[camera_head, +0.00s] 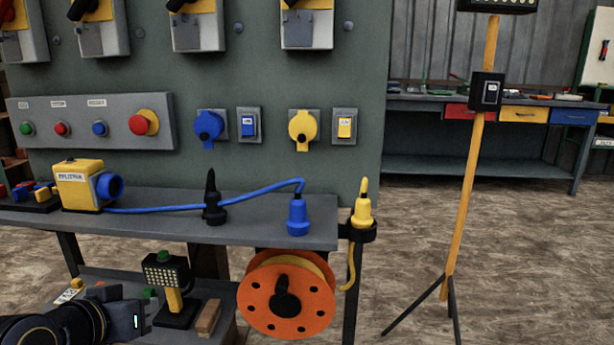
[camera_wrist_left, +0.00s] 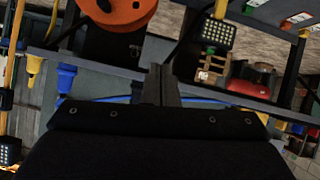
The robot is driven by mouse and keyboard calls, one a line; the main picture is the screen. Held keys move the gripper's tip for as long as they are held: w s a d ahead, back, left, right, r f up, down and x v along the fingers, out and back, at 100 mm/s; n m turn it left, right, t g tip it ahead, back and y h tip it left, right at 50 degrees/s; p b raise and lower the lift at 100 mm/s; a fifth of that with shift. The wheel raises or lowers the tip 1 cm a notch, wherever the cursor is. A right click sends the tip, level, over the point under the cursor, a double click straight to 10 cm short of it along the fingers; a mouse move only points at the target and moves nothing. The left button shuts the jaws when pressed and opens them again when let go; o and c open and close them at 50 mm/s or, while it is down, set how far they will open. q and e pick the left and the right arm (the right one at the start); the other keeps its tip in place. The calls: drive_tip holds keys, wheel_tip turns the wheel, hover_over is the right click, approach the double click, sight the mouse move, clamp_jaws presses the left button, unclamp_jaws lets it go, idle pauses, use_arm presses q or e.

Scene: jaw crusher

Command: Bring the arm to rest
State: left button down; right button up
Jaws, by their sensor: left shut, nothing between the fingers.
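My left arm comes in at the lower left of the head view, with its gripper (camera_head: 146,316) low in front of the bench's lower shelf. In the left wrist view the two dark fingers (camera_wrist_left: 161,86) are together with nothing between them. The gripper is beside a small black and yellow work lamp (camera_head: 168,285) and appears apart from it; the exact gap is hard to tell. My right gripper is not in either view.
The grey bench (camera_head: 150,222) carries a yellow box (camera_head: 80,186) with a blue cable and a blue plug (camera_head: 298,217). An orange cable reel (camera_head: 287,298) hangs below its right end. A yellow tripod pole (camera_head: 466,190) stands to the right, with open floor between.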

use_arm(q)
drive_tip(key=s+d+f+n+g+h+p, duration=0.1)
drive_tip(key=s+d+f+g+p, duration=0.15)
drive_tip(key=s+f, duration=0.45)
drive_tip(key=s+d+f+g+h+p, duration=0.1)
drive_tip(key=s+d+f+g+p, duration=0.2)
drive_tip(key=s, duration=0.8)
wheel_tip(320, 180, up, 36)
drive_tip(key=p, duration=3.5)
drive_tip(key=shift+w+r, duration=0.15)
drive_tip(key=shift+r, duration=0.1)
drive_tip(key=shift+a+g, duration=0.1)
drive_tip(key=shift+g, duration=0.15)
